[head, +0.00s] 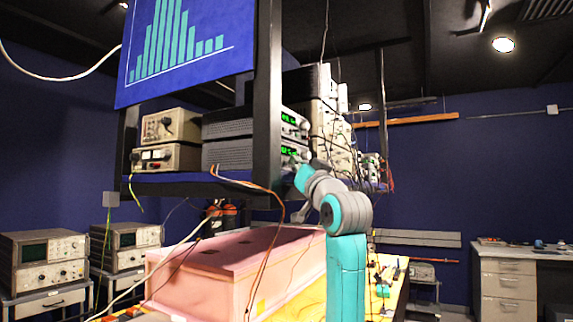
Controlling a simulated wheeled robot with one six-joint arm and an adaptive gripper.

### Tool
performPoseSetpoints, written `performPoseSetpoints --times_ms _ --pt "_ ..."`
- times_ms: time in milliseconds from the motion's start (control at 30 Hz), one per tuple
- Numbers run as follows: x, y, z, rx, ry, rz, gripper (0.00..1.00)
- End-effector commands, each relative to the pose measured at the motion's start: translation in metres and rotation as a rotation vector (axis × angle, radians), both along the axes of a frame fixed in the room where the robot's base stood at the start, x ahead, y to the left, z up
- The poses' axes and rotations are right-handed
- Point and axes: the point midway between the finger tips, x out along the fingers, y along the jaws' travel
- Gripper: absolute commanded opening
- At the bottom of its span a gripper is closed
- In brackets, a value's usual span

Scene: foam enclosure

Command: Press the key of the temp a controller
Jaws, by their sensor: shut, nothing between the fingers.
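Two stacked controllers with lit green displays sit on the raised shelf, just right of the dark post: an upper one (294,121) and a lower one (294,152). Their labels are too small to read, so I cannot tell which is temp A. Their keys are not distinct at this size. My arm rises in front of the shelf's right part. My gripper (319,164) shows only as a small dark end beside the teal wrist, close to the lower controller's right side. It is shut and empty. I cannot tell whether it touches the controller.
A dark post (267,100) stands left of the controllers. Beige instruments (168,125) fill the shelf's left, and more stacked units (325,110) stand to the right. Below is a pink foam box (215,265). Loose cables hang from the shelf (190,188) and across the box.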

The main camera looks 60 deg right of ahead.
Motion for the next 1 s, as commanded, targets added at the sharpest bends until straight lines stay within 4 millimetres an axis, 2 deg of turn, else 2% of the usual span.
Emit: performPoseSetpoints --times_ms 1000 --pt "0.012 0.000 -0.004 0.007 0.009 0.006 0.00"
